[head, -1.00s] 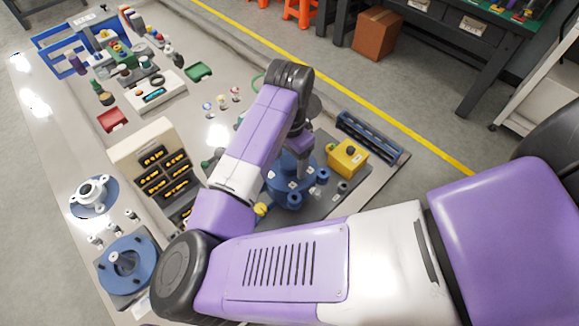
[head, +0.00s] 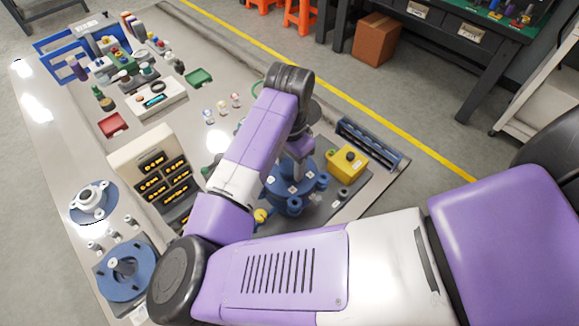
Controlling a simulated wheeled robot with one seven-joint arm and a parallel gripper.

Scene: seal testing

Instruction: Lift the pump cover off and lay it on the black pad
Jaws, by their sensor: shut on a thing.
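The blue pump (head: 292,190), with rounded lugs around its rim, stands on the right part of the bench. My gripper (head: 300,158) points down over its top, and my arm hides part of both. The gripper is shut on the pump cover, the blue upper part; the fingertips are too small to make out. I cannot tell whether there is a gap under the cover. I cannot make out the black pad; my arm covers part of the bench.
A yellow box (head: 346,163) and a dark blue rack (head: 372,143) stand close right of the pump. Blue flanged parts (head: 125,285) lie at the front left. Red (head: 113,125) and green (head: 199,77) trays lie farther back.

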